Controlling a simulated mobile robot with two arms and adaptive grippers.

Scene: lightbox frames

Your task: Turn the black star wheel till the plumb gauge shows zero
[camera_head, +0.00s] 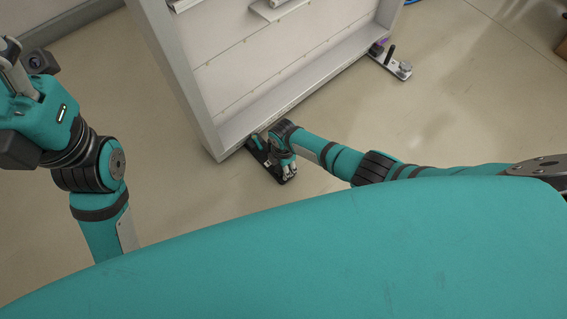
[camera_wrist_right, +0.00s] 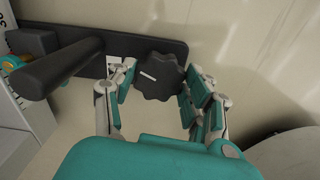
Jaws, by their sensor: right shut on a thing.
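The black star wheel (camera_wrist_right: 158,76) has a lobed rim and a white line on its top. It sits at the end of a dark foot bar (camera_wrist_right: 155,50), seen in the right wrist view. My right gripper (camera_wrist_right: 157,82) is shut on the wheel, with a finger on each side of it. In the head view my right gripper (camera_head: 289,170) is low at the frame's near foot, and the wheel cannot be made out there. My left gripper (camera_head: 14,68) is raised at the left edge, away from the frame, its fingers partly cut off. I cannot make out the plumb gauge's reading.
The pale lightbox frame (camera_head: 187,85) stands tilted in the head view. A thick dark post (camera_wrist_right: 62,68) rises from the near foot, left of the wheel. The floor (camera_head: 445,110) to the right is clear.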

